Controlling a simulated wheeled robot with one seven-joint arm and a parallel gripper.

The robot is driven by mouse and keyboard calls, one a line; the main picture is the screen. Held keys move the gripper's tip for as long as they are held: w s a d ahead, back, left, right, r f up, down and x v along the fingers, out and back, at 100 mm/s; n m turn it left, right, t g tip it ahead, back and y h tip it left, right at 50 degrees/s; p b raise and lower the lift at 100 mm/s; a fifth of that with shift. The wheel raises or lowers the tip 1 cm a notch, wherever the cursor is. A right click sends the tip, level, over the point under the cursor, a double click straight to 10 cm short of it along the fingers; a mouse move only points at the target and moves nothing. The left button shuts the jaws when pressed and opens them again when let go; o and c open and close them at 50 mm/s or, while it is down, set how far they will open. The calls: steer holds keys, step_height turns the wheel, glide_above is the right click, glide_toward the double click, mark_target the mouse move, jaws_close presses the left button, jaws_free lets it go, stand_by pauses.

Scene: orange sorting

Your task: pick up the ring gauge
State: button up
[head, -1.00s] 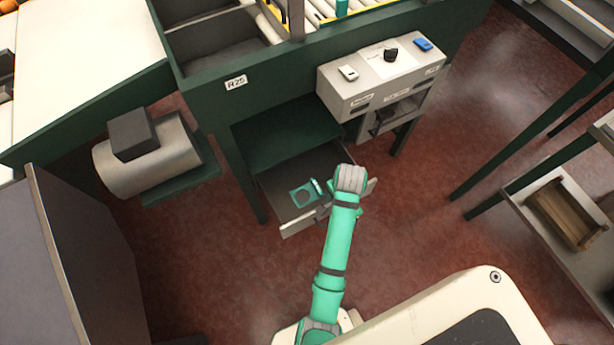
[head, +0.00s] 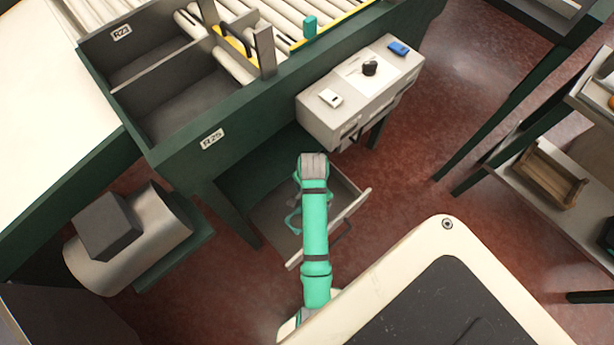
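The open drawer (head: 269,222) under the green bench frame lies below my arm. My teal arm reaches over it, and its grey wrist covers the middle of the drawer. A curved teal piece (head: 292,221) shows inside the drawer just left of my arm. It may be part of the ring gauge, but I cannot tell it surely from a part of my gripper. My gripper is hidden for the most part under the wrist, so its fingers and any hold on the gauge cannot be made out.
A grey control box (head: 352,100) with a black knob stands above the drawer to the right. Green bins (head: 165,140) and a roller conveyor are behind. A grey cylindrical machine (head: 130,240) stands left. Shelving (head: 500,180) stands right, with open red floor between.

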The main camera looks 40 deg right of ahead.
step_height(320, 180, down, 3)
steer(key=shift+a+f, duration=0.15)
steer(key=shift+f, duration=0.4)
step_height(320, 180, down, 4)
steer(key=shift+f, duration=0.1)
steer(key=shift+w, duration=0.1)
steer(key=c, duration=1.1)
